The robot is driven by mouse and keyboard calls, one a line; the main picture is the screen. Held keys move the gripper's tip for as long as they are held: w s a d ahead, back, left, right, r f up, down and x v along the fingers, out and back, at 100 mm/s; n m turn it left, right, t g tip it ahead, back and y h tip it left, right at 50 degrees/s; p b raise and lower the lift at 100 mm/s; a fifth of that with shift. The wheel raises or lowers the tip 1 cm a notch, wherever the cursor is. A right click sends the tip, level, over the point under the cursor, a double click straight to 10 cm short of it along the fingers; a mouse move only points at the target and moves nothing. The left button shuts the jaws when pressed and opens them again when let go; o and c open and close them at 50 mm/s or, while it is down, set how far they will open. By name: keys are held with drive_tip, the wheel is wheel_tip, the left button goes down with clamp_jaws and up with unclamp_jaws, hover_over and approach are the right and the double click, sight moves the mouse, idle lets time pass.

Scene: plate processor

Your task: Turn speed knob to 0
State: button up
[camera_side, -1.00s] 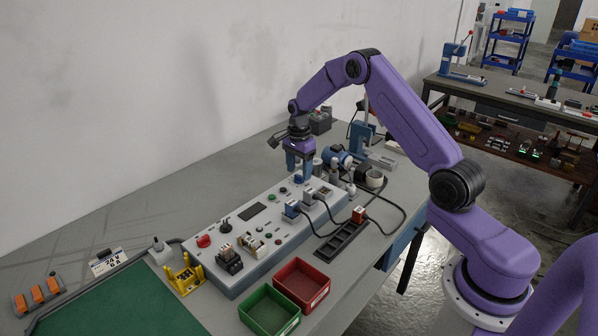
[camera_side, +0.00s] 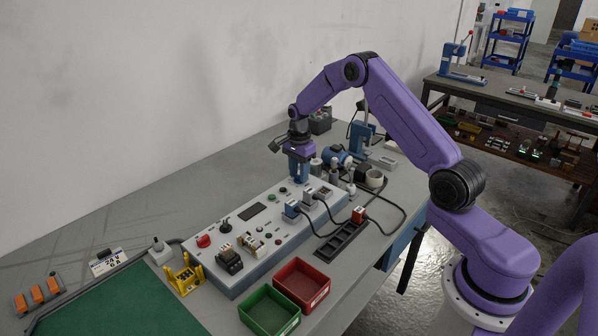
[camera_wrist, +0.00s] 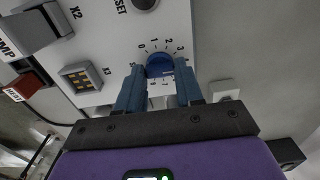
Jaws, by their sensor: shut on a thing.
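The speed knob (camera_wrist: 160,66) is a small round blue knob on the grey control panel (camera_wrist: 105,40). A printed scale surrounds it, with 0, 1, 2 and 3 legible in the wrist view. The knob's pointer mark is too small to read. My gripper (camera_wrist: 158,75) is shut on the knob, with one blue finger on each side of it. In the side view my gripper (camera_side: 299,178) points down at the far end of the panel, and the fingers hide the knob there. The fingers cover part of the scale.
A dark RESET button (camera_wrist: 145,4) and a socket marked X3 (camera_wrist: 80,77) are near the knob. Plugged cables (camera_side: 318,222) run along the panel's front. Red (camera_side: 318,294) and green (camera_side: 254,326) bins stand in front. Bottle-like parts and a blue motor (camera_side: 337,155) stand close behind my gripper.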

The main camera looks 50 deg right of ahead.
drive_tip(key=n, duration=1.2)
drive_tip(key=shift+a+n, duration=0.1)
drive_tip(key=shift+n, duration=0.2)
drive_tip(key=n, duration=1.1)
drive_tip(key=shift+n, duration=0.4)
drive_tip(key=o, duration=1)
drive_tip(key=shift+o, duration=0.2)
wheel_tip(320, 180, up, 18)
drive_tip(key=shift+f, duration=0.25)
